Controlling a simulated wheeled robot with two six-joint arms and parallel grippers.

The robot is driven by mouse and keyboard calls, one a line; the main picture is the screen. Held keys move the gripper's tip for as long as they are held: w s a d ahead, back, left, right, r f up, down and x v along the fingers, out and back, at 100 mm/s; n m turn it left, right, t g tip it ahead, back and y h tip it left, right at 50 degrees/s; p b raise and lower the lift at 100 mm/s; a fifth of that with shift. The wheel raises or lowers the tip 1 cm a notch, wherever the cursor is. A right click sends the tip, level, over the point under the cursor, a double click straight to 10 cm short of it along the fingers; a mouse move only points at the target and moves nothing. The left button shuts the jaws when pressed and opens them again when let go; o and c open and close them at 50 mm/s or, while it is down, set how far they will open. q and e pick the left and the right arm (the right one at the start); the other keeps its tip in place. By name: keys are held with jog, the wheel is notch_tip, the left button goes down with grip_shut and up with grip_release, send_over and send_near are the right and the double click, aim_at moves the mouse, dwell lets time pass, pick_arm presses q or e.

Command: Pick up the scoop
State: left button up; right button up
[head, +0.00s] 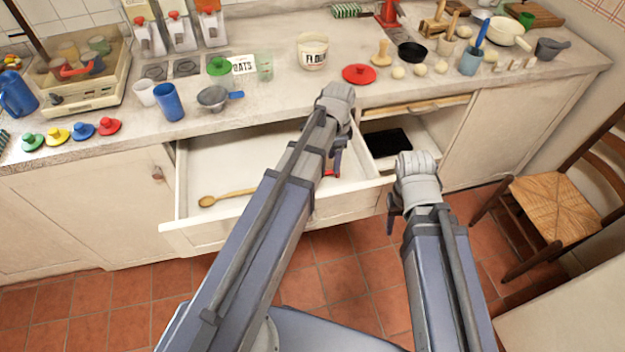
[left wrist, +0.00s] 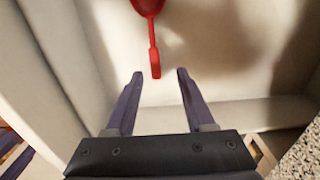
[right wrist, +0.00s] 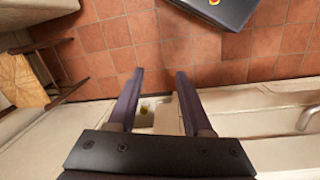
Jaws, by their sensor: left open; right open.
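The red scoop lies in the open drawer (head: 235,160). Its bowl (left wrist: 148,5) is cut off at the top of the left wrist view, and its handle (left wrist: 154,55) points down between my left fingers. In the head view, my left arm hides most of the scoop; a bit of red shows (head: 331,173). My left gripper (left wrist: 160,75) is open over the drawer, its fingertips just short of the handle's end, with nothing between them. My right gripper (right wrist: 160,78) is open and empty, in front of the cabinet at the drawer's right.
A wooden spoon (head: 228,196) lies at the drawer's front left. A smaller open drawer (head: 413,152) with a dark item is to the right. The worktop above is crowded with lids, cups and a flour tub (head: 312,55). A chair (head: 556,208) stands at the right.

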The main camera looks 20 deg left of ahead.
pick_arm(q)
jog(key=f+b, duration=0.4)
jog(key=f, duration=0.1)
jog(key=shift+s+d+b, duration=0.2)
jog(key=shift+s+b, duration=0.05)
jog(key=shift+b, duration=0.1)
jog(key=shift+c, duration=0.4)
grip_shut()
dwell(0.7)
